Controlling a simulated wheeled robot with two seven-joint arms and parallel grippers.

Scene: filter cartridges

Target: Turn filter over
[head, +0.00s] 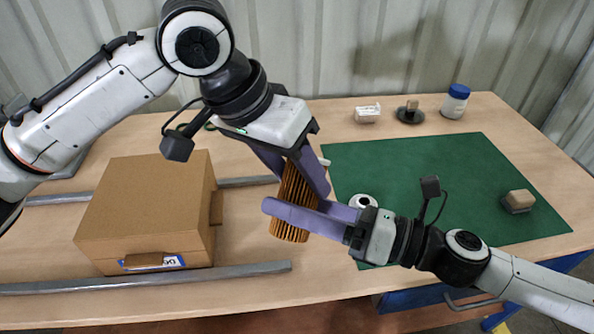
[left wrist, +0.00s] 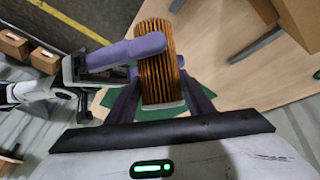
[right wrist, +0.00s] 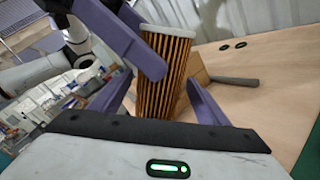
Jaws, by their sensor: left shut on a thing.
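The filter (head: 290,226) is an orange-brown pleated cylinder, held in the air above the table, slightly tilted. My left gripper (head: 298,180) reaches down from above and is shut on its upper part; the left wrist view shows the filter (left wrist: 156,70) between both fingers. A pale end cap (right wrist: 166,31) shows in the right wrist view, on the left gripper's side. My right gripper (head: 312,212) comes in from the right, with one finger crossing in front of the filter's lower part. In the right wrist view its fingers stand on either side of the filter, apparently apart from it.
A cardboard box (head: 150,205) stands on the table at left, between grey rails (head: 150,279). A green mat (head: 440,185) lies at right with a small tan block (head: 519,201). A white box (head: 367,113), a dark round-based item (head: 410,112) and a blue-lidded jar (head: 455,102) stand behind.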

